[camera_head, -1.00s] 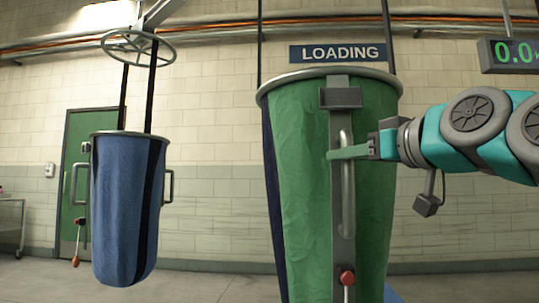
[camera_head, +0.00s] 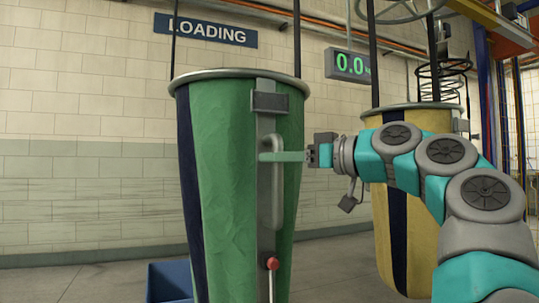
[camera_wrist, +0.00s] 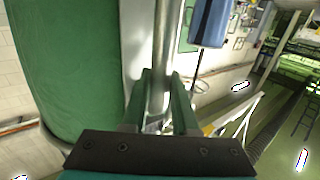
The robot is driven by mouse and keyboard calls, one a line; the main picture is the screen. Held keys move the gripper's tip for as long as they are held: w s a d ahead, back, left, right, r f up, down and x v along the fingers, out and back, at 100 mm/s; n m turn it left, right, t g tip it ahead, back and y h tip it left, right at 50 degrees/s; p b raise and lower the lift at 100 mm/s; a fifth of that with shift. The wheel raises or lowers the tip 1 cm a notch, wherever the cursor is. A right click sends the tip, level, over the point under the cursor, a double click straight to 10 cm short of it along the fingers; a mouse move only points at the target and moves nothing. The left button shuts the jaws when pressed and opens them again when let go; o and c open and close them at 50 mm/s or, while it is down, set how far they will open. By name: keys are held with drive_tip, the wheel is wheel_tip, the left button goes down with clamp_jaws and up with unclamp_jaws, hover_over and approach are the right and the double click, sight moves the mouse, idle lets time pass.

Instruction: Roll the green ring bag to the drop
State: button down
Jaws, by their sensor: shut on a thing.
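The green ring bag (camera_head: 222,180) hangs from dark straps, with a grey metal ring (camera_head: 238,73) around its open top. A grey plate runs down its front and carries an upright bar handle (camera_head: 277,205). My gripper (camera_head: 266,157) reaches in from the right and is shut on this handle near its upper part. In the wrist view, my two green fingers (camera_wrist: 160,92) stand on either side of the grey bar, with the green bag (camera_wrist: 68,70) at left. A red-knobbed lever (camera_head: 272,264) sits low on the plate. The bag's bottom is out of view.
A yellow bag (camera_head: 418,250) hangs to the right, partly behind my arm. A blue bin (camera_head: 170,282) stands on the floor at lower left. The LOADING sign (camera_head: 205,29) and a display reading 0.0 (camera_head: 349,66) are on the wall side. Floor at left looks clear.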

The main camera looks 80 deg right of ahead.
drive_tip(key=shift+r, duration=0.15)
drive_tip(key=c, duration=0.7)
unclamp_jaws()
drive_tip(key=v, duration=0.8)
idle(0.8)
